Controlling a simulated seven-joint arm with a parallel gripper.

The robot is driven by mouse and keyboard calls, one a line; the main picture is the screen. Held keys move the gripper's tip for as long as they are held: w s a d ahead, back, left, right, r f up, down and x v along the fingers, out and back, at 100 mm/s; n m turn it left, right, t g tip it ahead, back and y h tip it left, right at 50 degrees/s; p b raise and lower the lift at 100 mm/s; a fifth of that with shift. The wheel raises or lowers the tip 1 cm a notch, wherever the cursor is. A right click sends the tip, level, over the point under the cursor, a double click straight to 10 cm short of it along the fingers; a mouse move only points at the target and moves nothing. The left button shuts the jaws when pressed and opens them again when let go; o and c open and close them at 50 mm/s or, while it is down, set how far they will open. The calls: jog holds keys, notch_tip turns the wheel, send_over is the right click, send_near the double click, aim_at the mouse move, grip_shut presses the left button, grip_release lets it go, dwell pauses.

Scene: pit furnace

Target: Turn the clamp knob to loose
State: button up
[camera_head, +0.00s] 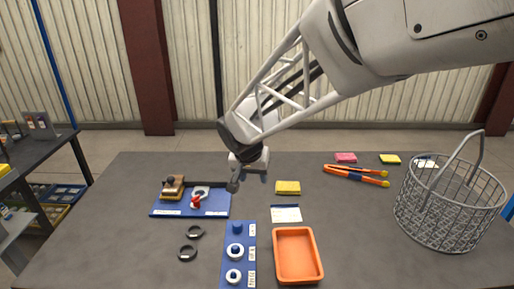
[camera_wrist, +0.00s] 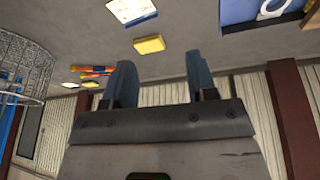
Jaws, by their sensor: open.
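A blue board (camera_head: 180,211) lies on the left part of the table. It carries a red knob-like part (camera_head: 196,202) by a pale plate, and a wooden block with a dark round knob (camera_head: 171,181). I cannot tell which part is the clamp knob or how it is set. The board's corner also shows in the wrist view (camera_wrist: 237,12), with a white ring part on it. My gripper (camera_wrist: 159,62) is open, with nothing between its fingers. In the head view it hangs above the table, right of and behind the board, apart from the red part.
A blue strip with white round parts (camera_head: 236,250) and an orange tray (camera_head: 298,279) lie in front. Two dark rings (camera_head: 187,253) lie left of the strip. A yellow sponge (camera_head: 288,187), orange-handled tongs (camera_head: 355,175) and a wire basket (camera_head: 450,205) are to the right.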

jog(key=shift+s+d+r, duration=0.3)
jog(key=shift+s+d, duration=0.1)
jog(key=shift+d, duration=0.15)
jog(key=n+t+y, duration=0.1)
jog(key=n+y, duration=0.1)
jog(key=n, duration=0.2)
send_near(195, 198)
notch_tip(195, 198, down, 3)
jog(key=shift+w, duration=0.45)
jog(key=shift+x, duration=3.85)
